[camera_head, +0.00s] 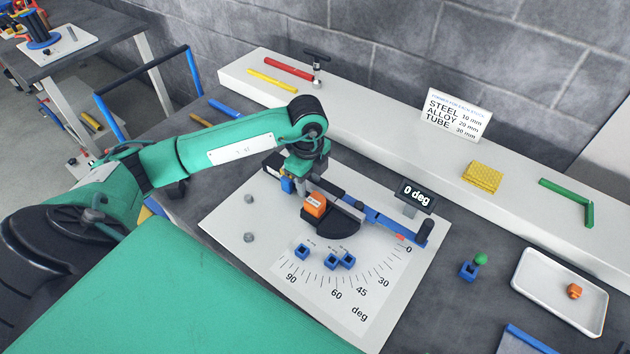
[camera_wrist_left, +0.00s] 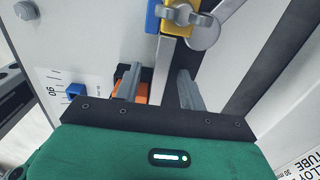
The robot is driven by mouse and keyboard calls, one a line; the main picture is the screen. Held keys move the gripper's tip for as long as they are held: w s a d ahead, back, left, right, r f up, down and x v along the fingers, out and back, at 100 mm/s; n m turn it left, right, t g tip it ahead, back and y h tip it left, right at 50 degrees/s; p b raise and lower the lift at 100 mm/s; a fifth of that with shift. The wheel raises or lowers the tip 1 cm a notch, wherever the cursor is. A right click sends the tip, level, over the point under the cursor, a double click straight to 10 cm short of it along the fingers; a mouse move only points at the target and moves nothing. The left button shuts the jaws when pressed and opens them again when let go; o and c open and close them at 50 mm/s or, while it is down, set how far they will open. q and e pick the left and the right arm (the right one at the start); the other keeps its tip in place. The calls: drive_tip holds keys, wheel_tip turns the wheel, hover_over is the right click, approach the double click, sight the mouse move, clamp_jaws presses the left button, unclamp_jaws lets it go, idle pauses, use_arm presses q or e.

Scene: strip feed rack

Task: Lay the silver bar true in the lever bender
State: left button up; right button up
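The lever bender stands on a white plate (camera_head: 235,215) with a degree scale, a dark former (camera_head: 335,222), an orange block (camera_head: 316,203) and a blue lever (camera_head: 385,222). Its display (camera_head: 415,194) reads 0 deg. My left gripper (camera_head: 305,186) is low over the bender beside the orange block. In the left wrist view its two fingers (camera_wrist_left: 158,92) are apart. A silver strip, seemingly the bar (camera_wrist_left: 168,65), runs between them from the yellow and blue clamp (camera_wrist_left: 178,15), with gaps to both fingers. In the head view my gripper hides most of it. My right gripper is out of view.
Several blue blocks (camera_head: 302,251) sit near the scale. A white tray (camera_head: 530,290) with an orange piece is at right. The pale back ledge (camera_head: 380,120) holds red and yellow bars, a sign (camera_head: 456,115), a yellow sponge (camera_head: 482,177) and a bent green bar (camera_head: 570,200).

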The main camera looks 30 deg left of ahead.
use_arm(q)
wheel_tip(320, 180, up, 14)
drive_tip(key=b, duration=0.2)
idle(0.4)
